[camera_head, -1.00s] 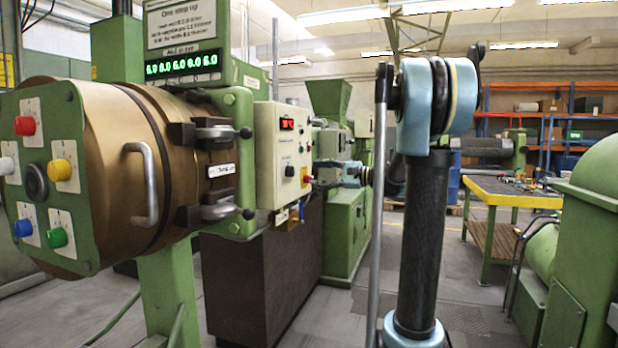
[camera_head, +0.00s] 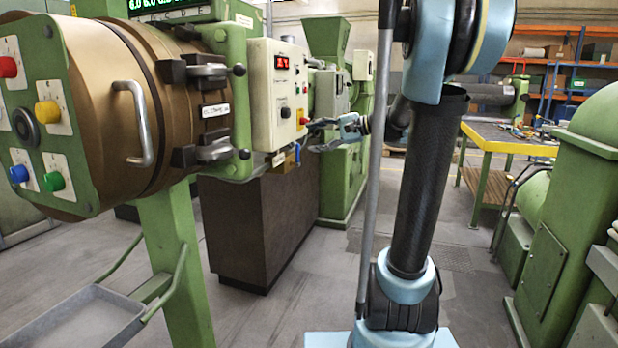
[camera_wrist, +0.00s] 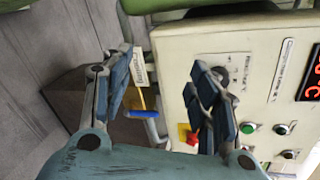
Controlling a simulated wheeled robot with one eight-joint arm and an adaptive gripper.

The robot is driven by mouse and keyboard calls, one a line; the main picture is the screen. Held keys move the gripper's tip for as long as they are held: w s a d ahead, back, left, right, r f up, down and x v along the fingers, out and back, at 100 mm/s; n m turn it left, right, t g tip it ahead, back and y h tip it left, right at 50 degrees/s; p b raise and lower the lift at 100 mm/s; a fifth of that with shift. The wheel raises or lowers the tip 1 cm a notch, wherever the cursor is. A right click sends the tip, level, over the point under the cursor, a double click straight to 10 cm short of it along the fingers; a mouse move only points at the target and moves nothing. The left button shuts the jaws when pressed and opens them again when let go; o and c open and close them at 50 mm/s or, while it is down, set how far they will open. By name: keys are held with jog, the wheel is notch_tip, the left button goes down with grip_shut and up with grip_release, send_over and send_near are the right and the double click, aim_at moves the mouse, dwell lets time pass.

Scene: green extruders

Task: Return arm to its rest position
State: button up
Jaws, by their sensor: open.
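The box's panel (camera_wrist: 235,75) fills the right side there. A blue-handled item (camera_wrist: 142,113) with a yellow part and a white tag (camera_wrist: 139,68) shows between the fingers, beyond them. A red knob (camera_wrist: 193,137) on a yellow plate is close to the right finger in the picture.
A bronze barrel machine (camera_head: 125,100) with coloured buttons stands at the left, above a grey tray (camera_head: 75,320). A green machine (camera_head: 565,230) is at the right, a yellow-edged workbench (camera_head: 510,145) behind. Grey floor (camera_head: 255,310) lies open between.

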jog(key=s+d+f+n+g+h, duration=0.1)
jog(key=s+d+f+n+h, duration=0.3)
jog(key=s+f, duration=0.7)
jog(key=s+d+f+n+g+h, duration=0.15)
jog(key=s+d+f+h, duration=0.35)
jog(key=s+f, duration=0.65)
jog(key=s+d+f+n+h, duration=0.3)
jog(key=s+d+f+h, duration=0.2)
jog(key=s+d+f, duration=0.1)
jog(key=shift+s+d+f, duration=0.35)
jog(key=shift+s+f, duration=0.1)
jog(key=shift+s, duration=0.1)
jog(key=shift+w+f, duration=0.2)
jog(key=shift+w, duration=0.25)
